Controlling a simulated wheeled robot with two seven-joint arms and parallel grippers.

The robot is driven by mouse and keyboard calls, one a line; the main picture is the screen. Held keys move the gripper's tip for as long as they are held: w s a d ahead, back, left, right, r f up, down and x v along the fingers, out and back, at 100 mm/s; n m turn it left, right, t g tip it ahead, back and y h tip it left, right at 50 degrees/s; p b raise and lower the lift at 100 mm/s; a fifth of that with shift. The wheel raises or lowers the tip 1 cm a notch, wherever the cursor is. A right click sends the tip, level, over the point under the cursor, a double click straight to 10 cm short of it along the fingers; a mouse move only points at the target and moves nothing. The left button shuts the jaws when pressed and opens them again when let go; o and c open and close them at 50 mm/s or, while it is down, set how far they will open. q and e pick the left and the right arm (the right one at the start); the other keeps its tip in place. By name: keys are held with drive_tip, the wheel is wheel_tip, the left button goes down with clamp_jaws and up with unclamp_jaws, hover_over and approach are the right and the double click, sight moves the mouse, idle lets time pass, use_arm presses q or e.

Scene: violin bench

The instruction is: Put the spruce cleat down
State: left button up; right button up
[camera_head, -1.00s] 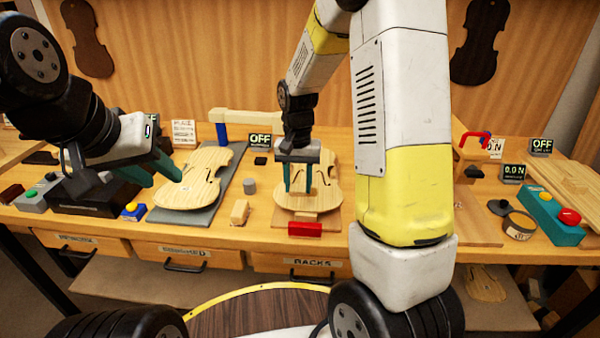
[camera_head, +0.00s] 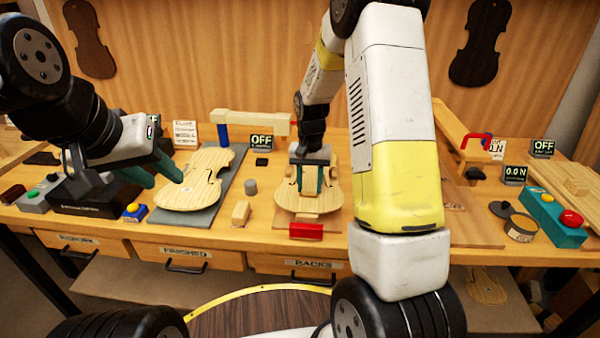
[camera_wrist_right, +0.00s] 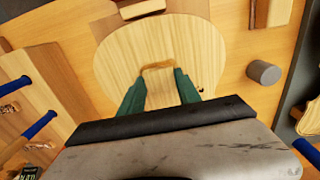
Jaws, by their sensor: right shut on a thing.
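My right gripper (camera_head: 309,190) is shut on the spruce cleat, a small pale wooden block, above the lower part of a pale violin plate (camera_head: 327,200). In the right wrist view the cleat (camera_wrist_right: 158,74) sits between the green fingers of the gripper (camera_wrist_right: 160,88), with the plate (camera_wrist_right: 125,60) behind it. I cannot tell whether the cleat touches the plate. My left gripper (camera_head: 150,172) is open and empty, near a second violin plate (camera_head: 200,185) lying on a grey board.
A loose wooden block (camera_head: 241,212) and a grey cylinder (camera_head: 251,187) stand between the two plates. A red block (camera_head: 306,231) sits at the plate's front. A round tin (camera_head: 520,228) and a teal button box (camera_head: 555,217) are at the right.

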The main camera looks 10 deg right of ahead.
sight(309, 187)
drive_tip(key=o, duration=1.3)
drive_tip(key=shift+f, duration=0.1)
drive_tip(key=s+r+t, duration=0.1)
drive_tip(key=s+r, duration=0.2)
drive_tip(key=r, duration=0.6)
drive_tip(key=s+r+t, duration=0.1)
drive_tip(key=s+r, duration=0.1)
drive_tip(key=r, duration=0.8)
drive_tip(key=s+a+r+n+t+y, duration=0.1)
drive_tip(key=s+r+n+t, duration=0.1)
drive_tip(key=s, duration=0.7)
drive_tip(key=s+a+r+n+t+y, duration=0.1)
drive_tip(key=s+r+t, duration=0.1)
drive_tip(key=s, duration=0.8)
drive_tip(key=shift+s+r+n, duration=0.15)
drive_tip(key=shift+r+n, duration=0.25)
drive_tip(key=shift+r, duration=0.35)
drive_tip(key=shift+a, duration=0.1)
